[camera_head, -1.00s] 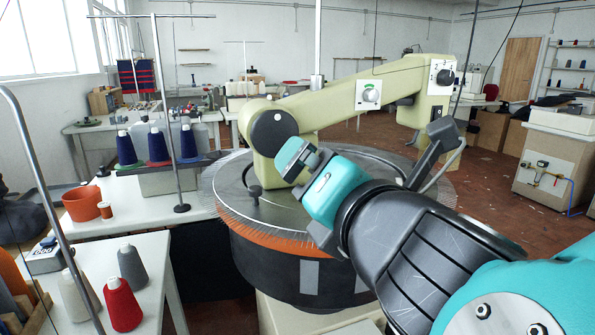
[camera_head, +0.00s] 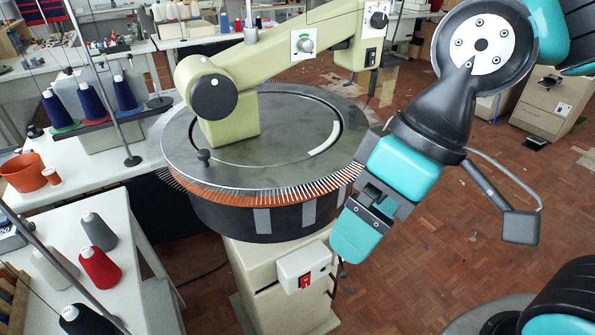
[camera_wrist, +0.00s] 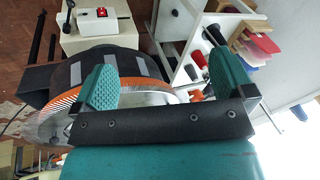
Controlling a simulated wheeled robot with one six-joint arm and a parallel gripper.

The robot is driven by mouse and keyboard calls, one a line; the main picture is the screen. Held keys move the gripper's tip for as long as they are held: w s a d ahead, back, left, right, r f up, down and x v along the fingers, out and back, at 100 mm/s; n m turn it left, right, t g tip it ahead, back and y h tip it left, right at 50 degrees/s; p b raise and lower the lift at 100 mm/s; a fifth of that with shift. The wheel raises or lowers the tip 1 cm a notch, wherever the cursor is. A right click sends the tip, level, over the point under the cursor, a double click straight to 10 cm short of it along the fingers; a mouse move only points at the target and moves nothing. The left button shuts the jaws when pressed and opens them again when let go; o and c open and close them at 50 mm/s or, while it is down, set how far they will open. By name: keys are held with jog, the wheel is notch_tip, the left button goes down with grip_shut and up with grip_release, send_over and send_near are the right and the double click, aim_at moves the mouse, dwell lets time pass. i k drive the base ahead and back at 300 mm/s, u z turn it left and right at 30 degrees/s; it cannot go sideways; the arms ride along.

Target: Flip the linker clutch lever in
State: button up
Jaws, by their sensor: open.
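The linker has a cream arm (camera_head: 285,50) over a round metal dial (camera_head: 290,150) ringed with points. A small black knob on a short stem (camera_head: 203,157) stands on the dial's left side. A switch box (camera_head: 303,268) with a red switch is on the pedestal below, with small dark parts at its right. I cannot tell which part is the clutch lever. My gripper (camera_head: 352,238) points downward at the dial's right front edge, appearing right of the switch box. In the wrist view, its teal fingers (camera_wrist: 165,80) are wide apart with nothing held between them.
A table with yarn cones (camera_head: 98,268) stands front left, near an orange pot (camera_head: 24,172). Thin upright rods (camera_head: 95,80) rise at the left. Brown floor (camera_head: 440,240) is open at the right. The red switch also shows in the wrist view (camera_wrist: 102,13).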

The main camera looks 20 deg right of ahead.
aim_at(343, 273)
jog(key=z, duration=2.2)
jog(key=k, duration=0.85)
jog(key=u, duration=2.05)
